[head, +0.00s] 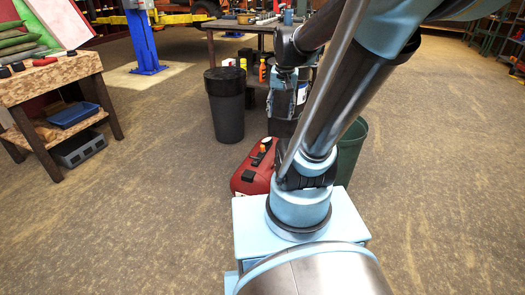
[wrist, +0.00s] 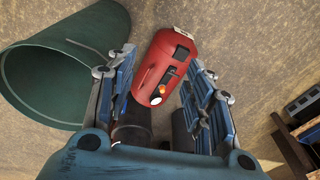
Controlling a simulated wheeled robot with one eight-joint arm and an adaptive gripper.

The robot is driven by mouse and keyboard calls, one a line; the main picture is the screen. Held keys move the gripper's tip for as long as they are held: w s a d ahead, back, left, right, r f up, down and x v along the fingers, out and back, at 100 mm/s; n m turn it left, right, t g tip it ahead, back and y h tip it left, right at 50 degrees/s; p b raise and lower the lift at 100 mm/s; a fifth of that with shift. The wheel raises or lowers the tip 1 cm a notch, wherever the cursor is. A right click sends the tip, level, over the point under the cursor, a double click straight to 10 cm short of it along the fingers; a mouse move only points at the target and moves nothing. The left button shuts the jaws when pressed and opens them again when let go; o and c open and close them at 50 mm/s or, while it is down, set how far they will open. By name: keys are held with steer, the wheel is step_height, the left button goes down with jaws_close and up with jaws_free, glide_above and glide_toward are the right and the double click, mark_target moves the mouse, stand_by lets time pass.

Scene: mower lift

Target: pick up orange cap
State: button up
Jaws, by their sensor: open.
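The small orange cap (wrist: 162,88) sits on the end of a red tank (wrist: 164,66) in the wrist view, with a white round spot beside it. In the head view the orange cap (head: 264,146) shows on top of the red tank (head: 246,183), which rests on the floor partly behind my arm. My gripper (wrist: 161,62) is open, its two blue-grey fingers on either side of the tank in the wrist view. Nothing is seen between the fingers in their grip, and the cap appears apart from them. The gripper's height above the cap is hard to tell.
A green bin (wrist: 85,25) is left of the tank in the wrist view; it also shows in the head view (head: 351,150). A black bin (head: 226,112) and a table (head: 222,26) stand behind. A wooden bench (head: 40,82) is at left. Floor is clear at right.

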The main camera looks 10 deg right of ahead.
steer(key=w+m, duration=0.4)
steer(key=w, duration=1)
steer(key=m+g+y, duration=0.1)
steer(key=m+g, duration=0.1)
steer(key=m, duration=0.8)
glide_above(262, 146)
steer(key=w+d, duration=0.1)
steer(key=f, duration=4.2)
steer(key=shift+w+d+f, duration=0.1)
steer(key=shift+d+f, duration=0.1)
steer(key=shift+f, duration=0.05)
steer(key=shift+s+a+f, duration=0.15)
steer(key=shift+a+f, duration=0.05)
steer(key=shift+f, duration=0.7)
steer(key=shift+s+a+f, duration=0.15)
steer(key=shift+f, duration=0.7)
steer(key=shift+s+a+f, duration=0.15)
steer(key=shift+a+f, duration=0.05)
steer(key=shift+f, duration=0.7)
steer(key=c, duration=0.9)
